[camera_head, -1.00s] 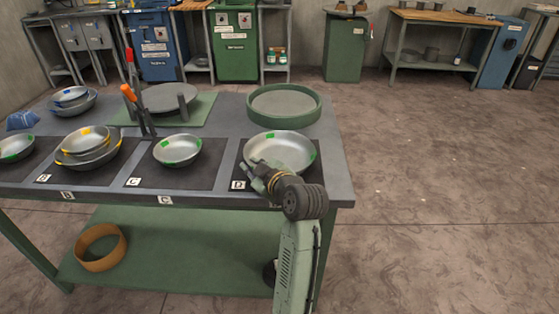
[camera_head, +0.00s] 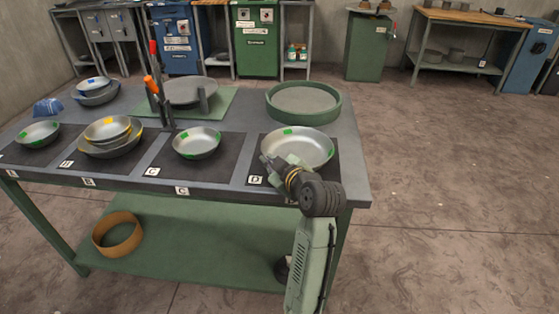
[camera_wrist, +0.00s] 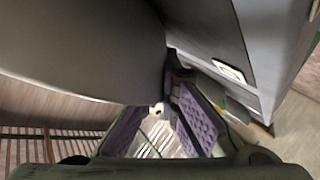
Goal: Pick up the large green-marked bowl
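The large green-marked bowl (camera_head: 305,148) is a shallow metal bowl with green rim marks, upright on the dark mat labelled D at the table's right. My gripper (camera_head: 272,166) is at the bowl's front left rim and hides part of it. In the wrist view, the large grey curved surface at upper left appears to be this bowl (camera_wrist: 80,45), close to the fingers. The purple-padded fingers of my gripper (camera_wrist: 163,115) stand apart with a gap between them. The bowl partly hides the left finger, so I cannot tell whether the rim lies between them.
A smaller green-marked bowl (camera_head: 197,143) sits on mat C. Yellow-marked nested bowls (camera_head: 112,138) and another green-marked bowl (camera_head: 38,134) are further left. A round green-rimmed tray (camera_head: 303,104) stands behind the large bowl. An orange-handled tool (camera_head: 153,86) stands upright. The floor at right is clear.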

